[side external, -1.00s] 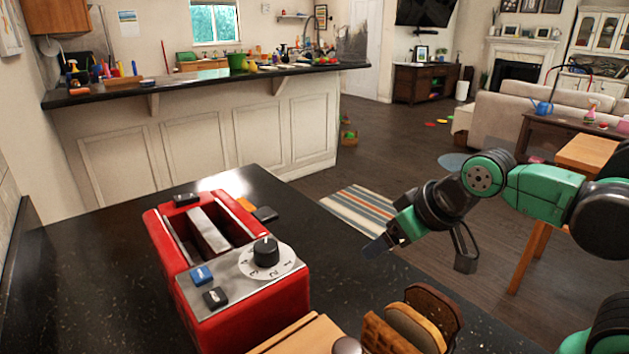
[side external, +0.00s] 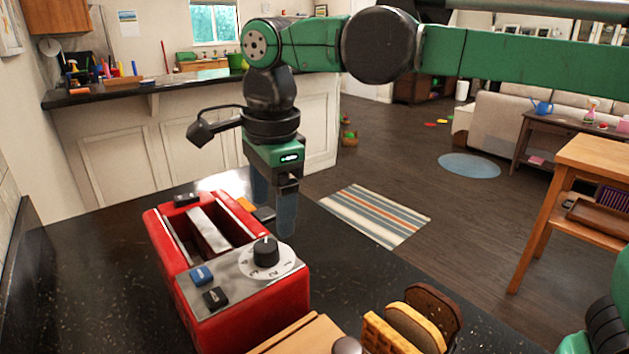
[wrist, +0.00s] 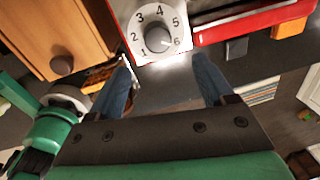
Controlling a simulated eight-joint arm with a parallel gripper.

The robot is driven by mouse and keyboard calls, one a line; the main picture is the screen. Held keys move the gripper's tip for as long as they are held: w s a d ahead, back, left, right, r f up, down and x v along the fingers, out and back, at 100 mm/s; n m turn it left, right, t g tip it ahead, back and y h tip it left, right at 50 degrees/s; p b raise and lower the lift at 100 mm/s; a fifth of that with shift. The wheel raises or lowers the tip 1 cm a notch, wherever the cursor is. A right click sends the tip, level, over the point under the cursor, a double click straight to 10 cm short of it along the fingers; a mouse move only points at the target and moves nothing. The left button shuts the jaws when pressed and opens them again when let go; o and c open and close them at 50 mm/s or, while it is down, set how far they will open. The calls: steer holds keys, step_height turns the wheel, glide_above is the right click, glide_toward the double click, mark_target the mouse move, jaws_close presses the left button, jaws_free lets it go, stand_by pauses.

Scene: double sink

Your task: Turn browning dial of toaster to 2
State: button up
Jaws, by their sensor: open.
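The red toaster (side external: 235,325) stands on the black counter, with two slots in its top. Its browning dial is a black knob (side external: 265,251) on a white disc numbered 1 to 6. In the wrist view the dial (wrist: 158,40) is at the top centre, with its numbers facing the camera; which number the knob points to is unclear. My gripper (side external: 275,208) points down just behind and right of the dial, apart from it. In the wrist view my gripper (wrist: 162,62) has its two blue fingers spread, with nothing between them and the dial ahead.
A blue button (side external: 202,275) and a black button (side external: 216,298) sit near the dial. Bread slices (side external: 418,325) and a wooden box (side external: 305,338) stand in front. Dark and orange levers (wrist: 236,48) (wrist: 290,27) stick out from the toaster's side.

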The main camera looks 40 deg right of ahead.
mark_target(265, 245)
steer(key=shift+w+a+m, duration=0.1)
steer(key=shift+a+m, duration=0.55)
steer(key=shift+m, duration=0.05)
steer(key=shift+w+d+f, duration=0.1)
steer(key=shift+f, duration=1.3)
steer(key=shift+w+f, duration=0.1)
steer(key=shift+f, duration=1.25)
jaws_close()
